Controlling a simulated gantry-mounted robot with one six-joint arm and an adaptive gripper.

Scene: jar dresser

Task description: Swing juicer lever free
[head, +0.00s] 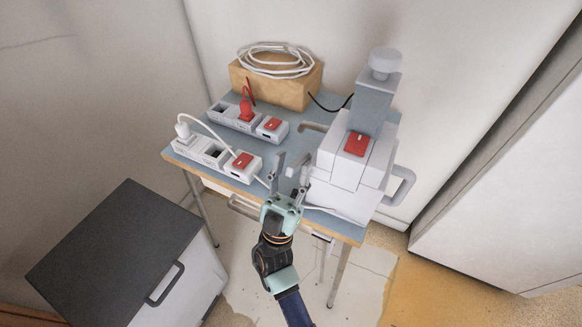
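The juicer (340,170) is a white blocky machine on the right of the blue-grey table, with a tall grey chute (370,106), a round pusher cap (385,62) and a red switch (357,144). A grey loop handle (403,187) sticks out of its right side. A smaller grey bar (312,127) shows at its back left. I cannot tell which of these is the lever. My gripper (292,166) is open at the table's front, left of the juicer.
Two power strips (198,150) (236,120) with red switches and plugs lie on the table's left. A wooden box (290,91) with a coiled white cable (275,60) stands behind. A dark-topped cabinet (115,255) is at lower left. Walls close off the back.

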